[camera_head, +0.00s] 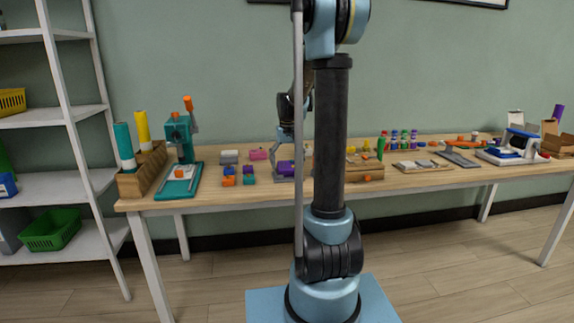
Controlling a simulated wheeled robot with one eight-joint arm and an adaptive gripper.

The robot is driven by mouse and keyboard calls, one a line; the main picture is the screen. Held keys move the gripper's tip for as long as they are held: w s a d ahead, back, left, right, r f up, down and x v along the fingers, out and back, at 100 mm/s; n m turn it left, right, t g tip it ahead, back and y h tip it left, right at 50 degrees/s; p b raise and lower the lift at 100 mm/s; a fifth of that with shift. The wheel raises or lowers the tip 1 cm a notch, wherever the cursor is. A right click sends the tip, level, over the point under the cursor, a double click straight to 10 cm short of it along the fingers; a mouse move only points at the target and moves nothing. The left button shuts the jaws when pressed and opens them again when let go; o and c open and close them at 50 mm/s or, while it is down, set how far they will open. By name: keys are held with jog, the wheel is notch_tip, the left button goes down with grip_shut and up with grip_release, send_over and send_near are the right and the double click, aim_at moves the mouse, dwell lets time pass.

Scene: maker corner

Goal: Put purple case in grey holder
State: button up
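My gripper (286,158) reaches down over the table behind my arm column, with its fingers spread around a purple piece (286,168), which looks like the purple case. I cannot tell whether the fingers touch it. Grey shows around and below the purple piece, but I cannot tell whether this is the grey holder or part of my gripper. A grey block (229,157) lies farther left. My arm column hides the area just right of the gripper.
The long wooden table (222,199) is crowded. Small orange, purple and blue blocks (249,180) and a pink block (258,154) lie left of the gripper. A teal press (180,145) and wooden bin (142,172) stand at the left end. Shelves stand farther left.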

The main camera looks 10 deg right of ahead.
aim_at(287, 163)
jog(key=shift+r, duration=0.1)
notch_tip(287, 163, up, 11)
jog(key=s, duration=1.1)
jog(key=s+f+t, duration=0.1)
jog(key=s+f, duration=0.7)
jog(key=s, duration=0.4)
jog(key=s+f+t, duration=0.1)
jog(key=s+f, duration=0.8)
jog(key=s, duration=0.2)
jog(key=shift+s+f, duration=0.15)
jog(key=shift+s, duration=0.25)
jog(key=shift+d, duration=0.1)
jog(key=shift+w+f, duration=0.2)
jog(key=shift+w, duration=0.2)
